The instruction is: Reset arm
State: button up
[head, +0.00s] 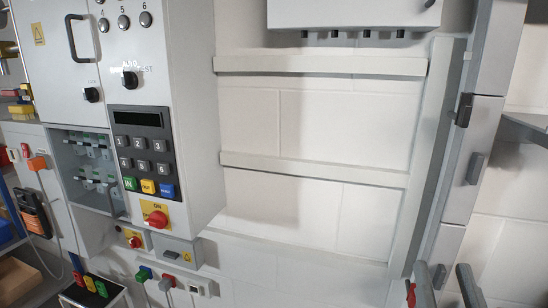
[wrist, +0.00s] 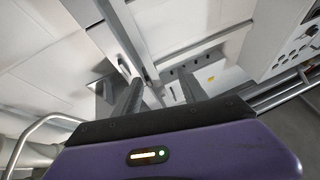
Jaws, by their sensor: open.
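My gripper (head: 442,268) shows at the bottom right edge of the head view, with only the upper parts of its two dark fingers in frame. The fingers stand apart with nothing between them. In the wrist view my gripper (wrist: 160,78) also shows its two fingers spread and empty, pointing away over the purple wrist housing. No finger visibly touches anything. The rest of my arm is out of the head view.
A grey control cabinet (head: 190,110) with a keypad (head: 144,152) and a red rotary switch (head: 155,218) stands at the left. Grey rails (head: 318,172) cross the white wall. A metal post (head: 468,160) with dark latches stands at the right, close above my gripper.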

jog(key=s+a+f+n+g+y, duration=0.1)
jog(key=s+f+g, duration=0.3)
jog(key=s+f, duration=0.7)
jog(key=s+a+f+n+g+y+b, duration=0.1)
jog(key=s+a+f+g, duration=0.2)
jog(key=s+f, duration=0.9)
jog(key=s+g, duration=0.1)
jog(key=s, duration=0.5)
jog(key=shift+s+a+g+y, duration=0.15)
jog(key=shift+s+g+y, duration=0.15)
jog(key=shift+s+y, duration=0.1)
